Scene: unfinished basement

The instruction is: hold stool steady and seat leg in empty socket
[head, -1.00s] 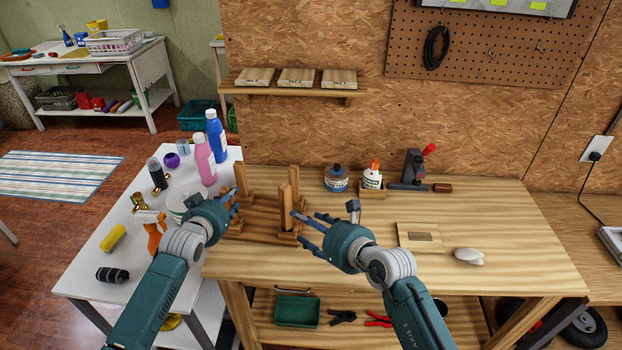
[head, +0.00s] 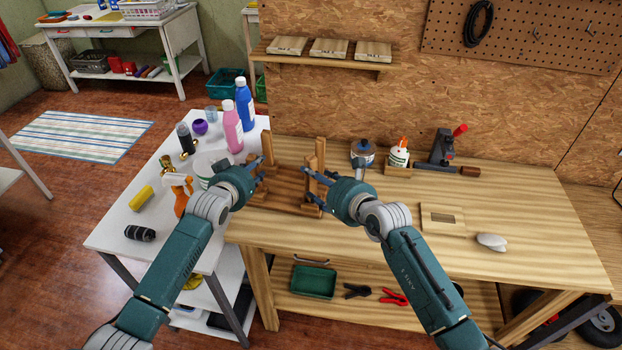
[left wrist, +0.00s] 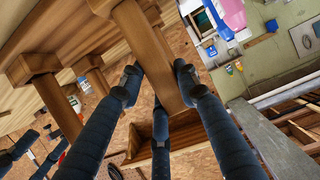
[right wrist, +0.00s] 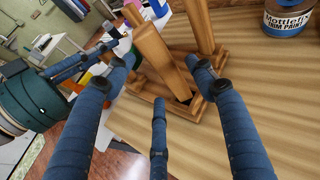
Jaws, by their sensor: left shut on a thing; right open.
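The upturned wooden stool (head: 284,190) lies on the workbench with its legs pointing up. My left gripper (head: 258,174) is shut on a leg (left wrist: 146,50) at its left side; that leg runs between the fingers in the left wrist view. My right gripper (head: 314,180) is open at the near right leg (right wrist: 164,62). In the right wrist view that leg stands between the spread fingers, with its lower end at a dark opening in a corner block (right wrist: 186,97). How deep it sits is unclear. Another leg (head: 320,152) stands just behind.
A blue-labelled jar (head: 363,154) and a glue bottle (head: 398,156) stand behind the right gripper. A slotted board (head: 442,219) lies on the open bench to the right. Bottles, including a pink one (head: 232,130), crowd the white table at left.

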